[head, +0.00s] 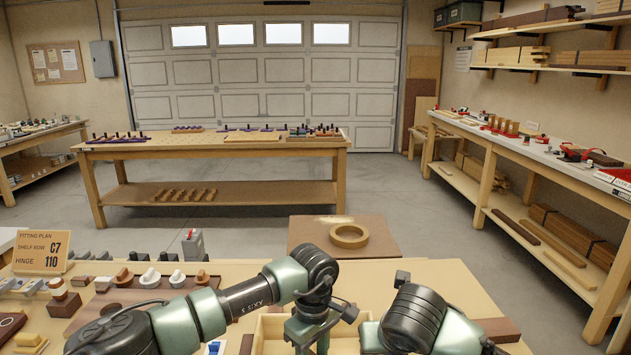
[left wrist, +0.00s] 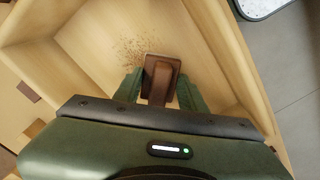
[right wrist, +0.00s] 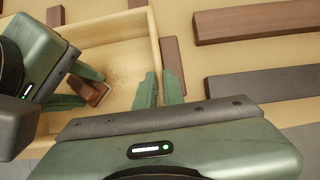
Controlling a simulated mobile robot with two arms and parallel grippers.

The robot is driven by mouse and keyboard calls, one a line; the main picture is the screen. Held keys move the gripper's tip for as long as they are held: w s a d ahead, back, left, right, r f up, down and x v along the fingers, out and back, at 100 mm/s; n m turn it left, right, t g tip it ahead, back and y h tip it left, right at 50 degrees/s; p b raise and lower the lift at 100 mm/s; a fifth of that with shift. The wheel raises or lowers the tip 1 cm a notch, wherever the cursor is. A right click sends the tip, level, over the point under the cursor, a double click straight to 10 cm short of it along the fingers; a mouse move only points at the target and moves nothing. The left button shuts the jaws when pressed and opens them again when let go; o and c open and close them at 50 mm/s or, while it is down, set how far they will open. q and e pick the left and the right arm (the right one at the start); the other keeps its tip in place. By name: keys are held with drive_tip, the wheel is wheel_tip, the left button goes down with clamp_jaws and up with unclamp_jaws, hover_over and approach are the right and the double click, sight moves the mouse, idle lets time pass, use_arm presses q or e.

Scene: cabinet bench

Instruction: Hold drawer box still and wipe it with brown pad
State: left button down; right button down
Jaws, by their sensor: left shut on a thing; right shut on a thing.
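The drawer box is an open, pale wooden box, seen from above in the left wrist view (left wrist: 212,40) and beside my right gripper in the right wrist view (right wrist: 156,45). In the head view its rim (head: 262,332) is partly hidden by my arms. My left gripper (left wrist: 158,88) is shut on the brown pad (left wrist: 163,72) by its raised grip, inside the box. The pad also shows in the right wrist view (right wrist: 98,93). A patch of brown specks (left wrist: 130,60) lies on the box floor beside the pad. My right gripper (right wrist: 161,80) is shut on the box's side wall, one finger on each side.
Brown blocks (right wrist: 255,22) and a dark bar (right wrist: 265,84) lie on the bench right of the box. In the head view, knobs and samples (head: 150,278) and a sign (head: 43,252) stand at left. A round wooden ring (head: 349,236) lies beyond the bench.

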use_arm(q)
drive_tip(key=shift+d+f, duration=0.15)
drive_tip(key=shift+d, duration=2.2)
drive_tip(key=shift+s+a, duration=0.15)
drive_tip(key=shift+a, duration=1.8)
drive_tip(key=shift+a+r, duration=0.15)
drive_tip(key=shift+a, duration=0.8)
drive_tip(key=shift+a+r, duration=0.1)
drive_tip(key=shift+a, duration=0.8)
drive_tip(key=shift+w+d+f, duration=0.1)
drive_tip(key=shift+d, duration=0.8)
drive_tip(key=shift+w+d+f, duration=0.1)
drive_tip(key=shift+d, duration=0.8)
drive_tip(key=shift+s+d+f, duration=0.1)
drive_tip(key=shift+s+d, duration=0.05)
drive_tip(key=shift+d, duration=1.85)
drive_tip(key=shift+w, duration=0.25)
drive_tip(key=shift+w+a+r, duration=0.1)
drive_tip(key=shift+a+r, duration=0.05)
drive_tip(key=shift+a, duration=0.9)
drive_tip(key=shift+w+a+r, duration=0.1)
drive_tip(key=shift+a, duration=0.9)
drive_tip(key=shift+s+a+f, duration=0.1)
drive_tip(key=shift+a+f, duration=0.05)
drive_tip(key=shift+a, duration=1.6)
